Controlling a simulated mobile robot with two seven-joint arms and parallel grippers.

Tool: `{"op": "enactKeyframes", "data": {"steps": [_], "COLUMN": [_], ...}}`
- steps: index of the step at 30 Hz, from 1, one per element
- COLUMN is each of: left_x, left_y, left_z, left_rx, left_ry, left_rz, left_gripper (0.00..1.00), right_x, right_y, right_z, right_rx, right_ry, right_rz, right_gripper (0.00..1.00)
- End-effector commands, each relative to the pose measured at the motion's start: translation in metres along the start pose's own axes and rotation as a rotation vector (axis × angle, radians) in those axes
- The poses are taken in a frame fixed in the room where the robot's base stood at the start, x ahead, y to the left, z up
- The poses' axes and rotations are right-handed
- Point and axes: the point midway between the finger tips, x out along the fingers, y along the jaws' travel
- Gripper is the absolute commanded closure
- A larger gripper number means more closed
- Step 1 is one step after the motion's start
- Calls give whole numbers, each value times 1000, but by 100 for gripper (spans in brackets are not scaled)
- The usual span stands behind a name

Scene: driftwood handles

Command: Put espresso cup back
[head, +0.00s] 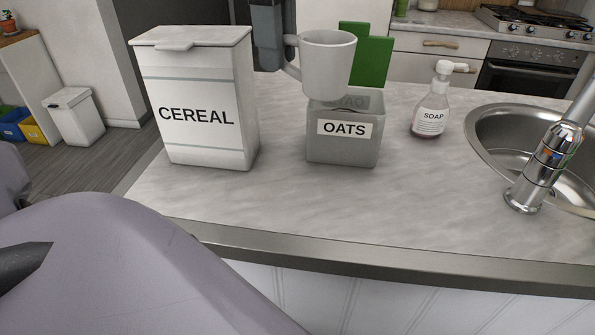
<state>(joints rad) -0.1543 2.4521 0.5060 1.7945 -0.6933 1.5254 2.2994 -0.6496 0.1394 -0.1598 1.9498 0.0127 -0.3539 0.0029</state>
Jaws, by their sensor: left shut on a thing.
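A white cup (327,66), which looks like the espresso cup, is upright in the air in front of the green block and overlaps the top of the oats container. Its handle points left. My left gripper (270,48), dark grey, is at the handle side and shut on the cup. My right gripper does not show.
A tall cereal box (200,105) stands left of the oats container (343,145). A green block (374,62) is behind. A soap bottle (431,112), sink (490,130) and tap (545,165) are at the right. The counter front (380,215) is clear.

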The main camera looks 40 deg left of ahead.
Motion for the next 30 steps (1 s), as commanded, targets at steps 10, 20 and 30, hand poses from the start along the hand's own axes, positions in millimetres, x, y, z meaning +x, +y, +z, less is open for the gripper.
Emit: {"op": "enactKeyframes", "data": {"steps": [10, 20, 30], "left_x": [92, 145, 186], "left_y": [5, 7, 9], "left_z": [1, 2, 3], "left_rx": [2, 0, 1], "left_ry": [2, 1, 2], "left_rz": [10, 3, 4], "left_gripper": [100, 100, 100], "right_x": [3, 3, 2], "right_y": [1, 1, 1], "right_z": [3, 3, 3], "right_rx": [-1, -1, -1], "right_ry": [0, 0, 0], "right_rz": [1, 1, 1], "right_gripper": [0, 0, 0]}}
